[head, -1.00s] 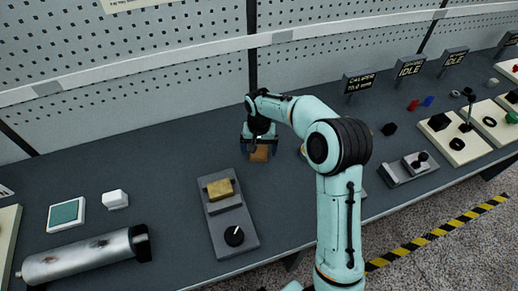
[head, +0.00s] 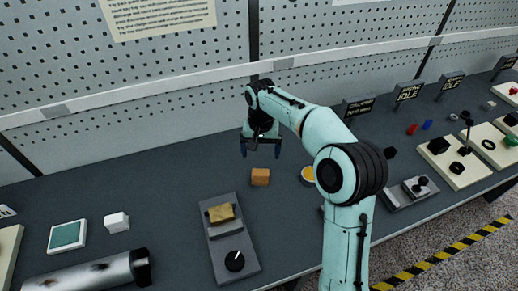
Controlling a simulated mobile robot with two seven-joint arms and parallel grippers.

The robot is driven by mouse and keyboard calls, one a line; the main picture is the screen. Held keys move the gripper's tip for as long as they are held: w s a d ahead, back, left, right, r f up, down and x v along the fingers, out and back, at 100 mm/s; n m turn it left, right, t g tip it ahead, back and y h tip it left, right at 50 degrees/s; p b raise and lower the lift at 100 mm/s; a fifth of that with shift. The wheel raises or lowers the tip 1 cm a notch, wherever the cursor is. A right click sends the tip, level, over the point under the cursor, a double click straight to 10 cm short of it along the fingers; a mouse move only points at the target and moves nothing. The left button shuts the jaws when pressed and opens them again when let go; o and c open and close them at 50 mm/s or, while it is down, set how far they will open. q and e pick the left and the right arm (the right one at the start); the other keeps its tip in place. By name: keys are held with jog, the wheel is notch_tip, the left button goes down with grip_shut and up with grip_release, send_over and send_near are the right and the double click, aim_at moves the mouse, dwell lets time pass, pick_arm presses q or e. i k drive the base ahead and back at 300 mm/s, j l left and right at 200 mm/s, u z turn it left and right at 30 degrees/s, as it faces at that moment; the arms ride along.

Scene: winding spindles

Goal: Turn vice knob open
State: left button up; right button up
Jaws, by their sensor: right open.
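The vice (head: 214,244) is a long grey block on the bench, left of centre. A brass-coloured piece (head: 221,213) sits at its far end. The round black vice knob (head: 234,261), with a light pointer line, is at its near end. My right gripper (head: 261,152) is open and empty, behind the vice and a little above the bench. An orange-brown block (head: 260,177) lies just in front of and below it, apart from the fingers. My left gripper is not in view.
A metal cylinder (head: 90,274), a white cube (head: 117,222) and a teal-topped pad (head: 67,236) lie left of the vice. Signs and several fixtures fill the right side.

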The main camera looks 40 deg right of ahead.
aim_at(234, 261)
jog(key=k, duration=1.5)
